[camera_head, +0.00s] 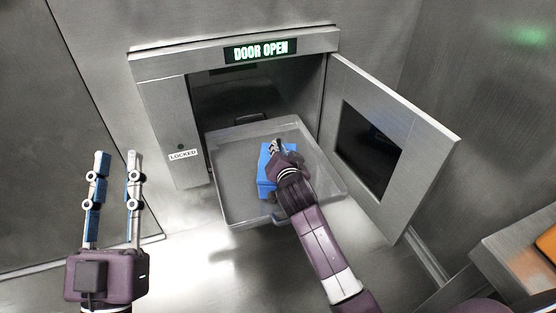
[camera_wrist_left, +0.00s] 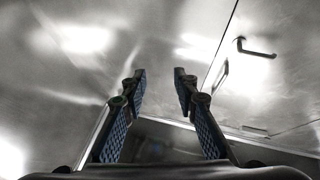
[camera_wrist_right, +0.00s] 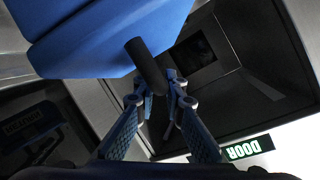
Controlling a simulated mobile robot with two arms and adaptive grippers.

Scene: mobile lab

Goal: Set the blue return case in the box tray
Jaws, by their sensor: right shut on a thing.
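The blue return case (camera_head: 266,172) is in or just above the clear box tray (camera_head: 232,205), near its middle; I cannot tell whether it touches the tray floor. My right gripper (camera_head: 277,146) reaches over the tray and partly covers the case. In the right wrist view the right gripper (camera_wrist_right: 165,95) is shut on the case's dark handle (camera_wrist_right: 147,65), with the blue case body (camera_wrist_right: 100,35) beside it. My left gripper (camera_head: 117,157) is open and empty at the left, away from the tray; its open fingers also show in the left wrist view (camera_wrist_left: 160,75).
The tray sticks out of a chamber opening (camera_head: 225,95) under a "DOOR OPEN" sign (camera_head: 260,51). The open door (camera_head: 400,135) stands to the right of the tray. A "LOCKED" label (camera_head: 183,155) is on the frame's left side. A ledge with an orange thing (camera_head: 547,245) is at far right.

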